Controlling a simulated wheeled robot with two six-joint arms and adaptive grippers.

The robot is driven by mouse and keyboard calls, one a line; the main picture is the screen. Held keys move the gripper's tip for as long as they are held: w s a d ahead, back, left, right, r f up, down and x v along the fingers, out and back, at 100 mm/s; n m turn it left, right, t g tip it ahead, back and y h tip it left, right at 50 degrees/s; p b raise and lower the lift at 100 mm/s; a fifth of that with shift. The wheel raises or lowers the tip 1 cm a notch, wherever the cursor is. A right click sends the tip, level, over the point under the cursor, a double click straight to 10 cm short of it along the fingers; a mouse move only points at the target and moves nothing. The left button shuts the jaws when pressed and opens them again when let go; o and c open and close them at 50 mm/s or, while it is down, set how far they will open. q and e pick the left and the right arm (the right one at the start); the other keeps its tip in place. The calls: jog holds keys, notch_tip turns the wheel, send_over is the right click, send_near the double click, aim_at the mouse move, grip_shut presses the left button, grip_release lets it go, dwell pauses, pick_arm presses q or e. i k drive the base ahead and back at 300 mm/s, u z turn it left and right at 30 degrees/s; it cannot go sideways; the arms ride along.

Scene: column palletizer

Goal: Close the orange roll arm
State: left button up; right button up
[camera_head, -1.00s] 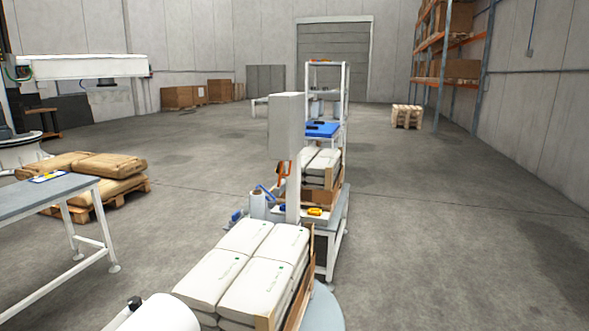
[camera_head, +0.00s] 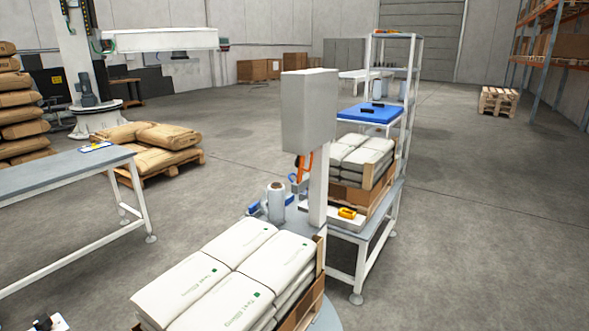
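The orange roll arm (camera_head: 303,168) is on the grey-white column machine (camera_head: 310,110), below its box-shaped head and to the left of its post. It is small here, and I cannot tell how far it stands open. A white film roll (camera_head: 276,202) stands upright on the bench below and to the left of it. Neither of my grippers can be made out; a small white and dark part shows at the bottom left corner.
White sacks (camera_head: 230,275) are stacked in front of the column. A bench (camera_head: 360,240) beside it holds a yellow tool (camera_head: 347,213). A grey table (camera_head: 60,178) stands at left, and a pallet of brown sacks (camera_head: 155,148) lies behind it. The floor at right is open.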

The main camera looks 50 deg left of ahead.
aim_at(299, 161)
jog(key=u, duration=1.6)
jog(key=k, duration=0.5)
jog(key=z, duration=1.15)
jog(key=i, duration=2.3)
jog(key=u, duration=2.9)
jog(key=i, duration=0.5)
jog(key=u, duration=0.1)
